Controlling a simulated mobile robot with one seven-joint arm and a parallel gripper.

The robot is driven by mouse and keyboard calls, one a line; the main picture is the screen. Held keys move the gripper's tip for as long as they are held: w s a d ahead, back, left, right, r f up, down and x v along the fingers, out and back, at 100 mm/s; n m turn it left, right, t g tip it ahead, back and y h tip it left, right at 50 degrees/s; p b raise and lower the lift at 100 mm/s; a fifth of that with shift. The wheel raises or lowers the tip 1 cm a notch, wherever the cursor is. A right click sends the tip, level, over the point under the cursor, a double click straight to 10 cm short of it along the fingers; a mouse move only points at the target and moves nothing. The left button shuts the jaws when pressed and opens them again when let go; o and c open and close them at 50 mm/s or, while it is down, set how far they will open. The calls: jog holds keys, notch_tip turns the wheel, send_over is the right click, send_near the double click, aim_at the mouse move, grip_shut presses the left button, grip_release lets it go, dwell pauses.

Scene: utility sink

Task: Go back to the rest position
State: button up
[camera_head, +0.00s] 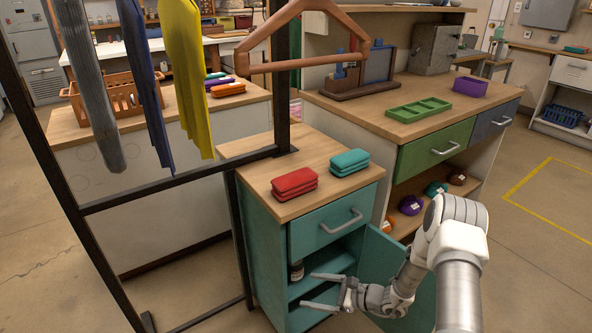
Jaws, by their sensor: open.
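My gripper (322,291) is at the lower middle of the head view, in front of the teal cabinet (265,243). Its two fingers are spread apart, with nothing visible between them. They point left at the cabinet's open lower compartment; I cannot tell whether the tips are inside it. My arm reaches in from the lower right. The teal cabinet door (383,262) stands open to the right, partly hidden behind my arm.
Red (294,184) and teal (349,162) folded cloths lie on the cabinet top. A black rack frame (180,186) with hanging garments stands at left. A wooden workbench (345,105) with a green tray (418,110) is behind. The floor at right, with yellow tape (540,209), is clear.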

jog(key=s+a+r+n+g+h, duration=0.15)
jog(key=s+r+n+g, duration=0.35)
jog(key=r, duration=0.8)
jog(key=s+r+n+g+h, duration=0.1)
jog(key=s+r+n+h, duration=0.25)
jog(key=r+n, duration=0.7)
jog(key=s+d+r+n+t+h, duration=0.3)
jog(key=s+d+r+h, duration=0.15)
jog(key=s+r, duration=0.45)
jog(key=s+d+r+n+t+h, duration=0.35)
jog(key=s+d+r, duration=0.25)
jog(key=s+r, duration=0.35)
notch_tip(320, 180, up, 24)
jog(key=m+p, duration=0.1)
jog(key=p, duration=2.3)
jog(key=shift+a+f+g+p, duration=0.15)
jog(key=shift+a+g+p, duration=0.05)
jog(key=shift+g+p, duration=0.2)
